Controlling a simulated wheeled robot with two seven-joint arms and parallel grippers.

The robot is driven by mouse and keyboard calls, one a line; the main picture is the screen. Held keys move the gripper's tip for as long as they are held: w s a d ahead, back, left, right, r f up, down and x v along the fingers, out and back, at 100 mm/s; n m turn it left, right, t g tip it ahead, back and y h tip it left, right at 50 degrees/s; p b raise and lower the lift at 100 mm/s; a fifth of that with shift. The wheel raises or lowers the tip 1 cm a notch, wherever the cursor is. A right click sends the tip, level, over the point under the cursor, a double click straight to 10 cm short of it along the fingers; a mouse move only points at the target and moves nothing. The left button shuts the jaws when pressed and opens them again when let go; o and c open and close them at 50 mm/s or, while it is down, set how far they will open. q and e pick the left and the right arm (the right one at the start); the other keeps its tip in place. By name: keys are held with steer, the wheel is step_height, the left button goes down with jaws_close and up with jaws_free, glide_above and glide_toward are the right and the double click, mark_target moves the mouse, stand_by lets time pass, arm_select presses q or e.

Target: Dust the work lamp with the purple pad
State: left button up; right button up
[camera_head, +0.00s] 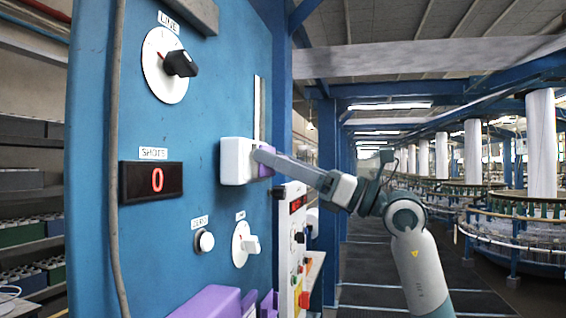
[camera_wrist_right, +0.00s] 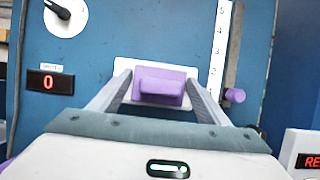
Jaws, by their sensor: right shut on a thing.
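A purple block (camera_head: 266,160), which looks like the purple pad, is at the right side of a white block (camera_head: 235,162) in front of the blue panel. In the right wrist view the purple block (camera_wrist_right: 160,85) sits between my fingers, with the white block (camera_wrist_right: 122,66) behind it. My right gripper (camera_head: 262,157) is shut on the purple block; its fingers also show in the wrist view (camera_wrist_right: 158,84). I cannot tell whether the white block touches the panel. I cannot single out the work lamp with certainty. My left gripper is out of view.
The blue panel (camera_head: 95,240) carries a LINE knob (camera_head: 166,65), a SHOTS display (camera_head: 151,181) reading 0, a round button (camera_head: 204,240) and a lower knob (camera_head: 242,244). A purple ledge (camera_head: 205,302) is below. A numbered scale (camera_wrist_right: 219,45) and purple peg (camera_wrist_right: 235,95) are at right.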

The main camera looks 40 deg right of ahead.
steer(key=shift+s+a, duration=0.2)
steer(key=shift+a, duration=0.05)
steer(key=shift+s+a, duration=0.1)
steer(key=shift+s+a, duration=1)
steer(key=shift+a, duration=0.2)
steer(key=shift+s+a, duration=1.1)
steer(key=shift+a, duration=0.15)
steer(key=shift+d, duration=0.1)
